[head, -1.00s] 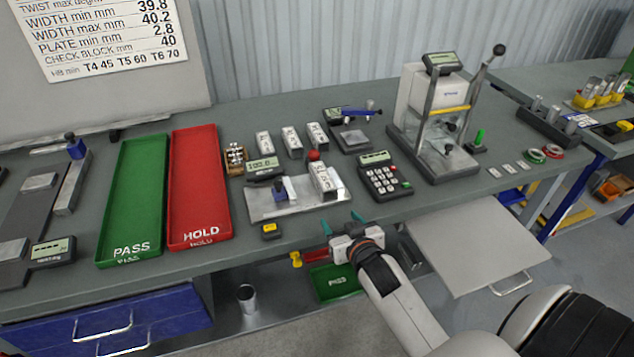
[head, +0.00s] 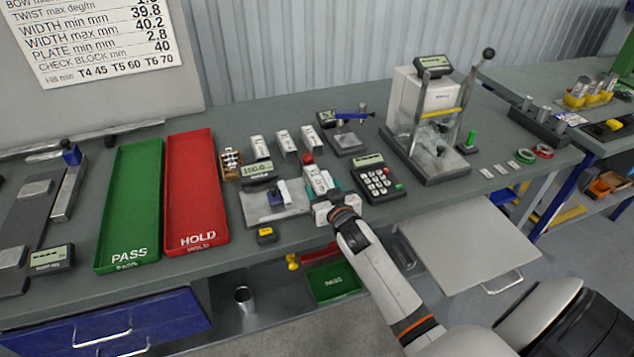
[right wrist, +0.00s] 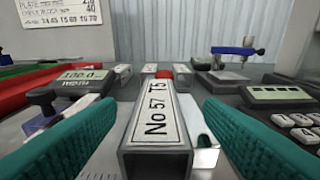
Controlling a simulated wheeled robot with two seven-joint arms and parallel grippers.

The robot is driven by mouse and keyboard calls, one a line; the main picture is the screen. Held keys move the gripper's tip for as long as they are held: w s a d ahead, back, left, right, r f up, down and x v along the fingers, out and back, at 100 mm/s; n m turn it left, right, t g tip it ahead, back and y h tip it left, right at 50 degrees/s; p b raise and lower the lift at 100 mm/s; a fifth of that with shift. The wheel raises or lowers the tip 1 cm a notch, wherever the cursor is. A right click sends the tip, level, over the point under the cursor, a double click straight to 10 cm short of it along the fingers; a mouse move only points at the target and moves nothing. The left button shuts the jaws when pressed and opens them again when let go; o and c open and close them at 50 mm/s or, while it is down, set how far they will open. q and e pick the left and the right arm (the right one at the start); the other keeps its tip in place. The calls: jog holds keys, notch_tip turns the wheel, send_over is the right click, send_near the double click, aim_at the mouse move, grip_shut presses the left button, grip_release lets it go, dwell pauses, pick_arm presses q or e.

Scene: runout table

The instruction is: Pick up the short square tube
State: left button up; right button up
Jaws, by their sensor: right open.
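The short square tube (head: 317,180) lies on a bright metal plate (head: 262,212) at the table's front; its label reads "No 57 T5" in the right wrist view (right wrist: 160,115). Its hollow square end faces my right wrist camera. My right gripper (head: 328,200) is at the tube's near end. In the right wrist view its green fingers (right wrist: 160,122) are open, one on each side of the tube, with gaps visible. The gripper hides part of the tube in the head view. My left gripper is not in view.
A display reading 100.0 (head: 257,169) stands left of the tube, a keypad device (head: 376,180) right. Several similar labelled tubes (head: 286,142) lie behind. The red HOLD tray (head: 196,190) and green PASS tray (head: 135,205) are left. A press (head: 432,120) stands right.

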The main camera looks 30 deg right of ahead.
aim_at(318, 181)
jog(key=x, duration=0.3)
jog(key=shift+w, duration=0.35)
jog(key=shift+s+a, duration=0.1)
jog(key=shift+c, duration=1.1)
jog(key=c, duration=0.9)
jog(key=shift+r, duration=0.15)
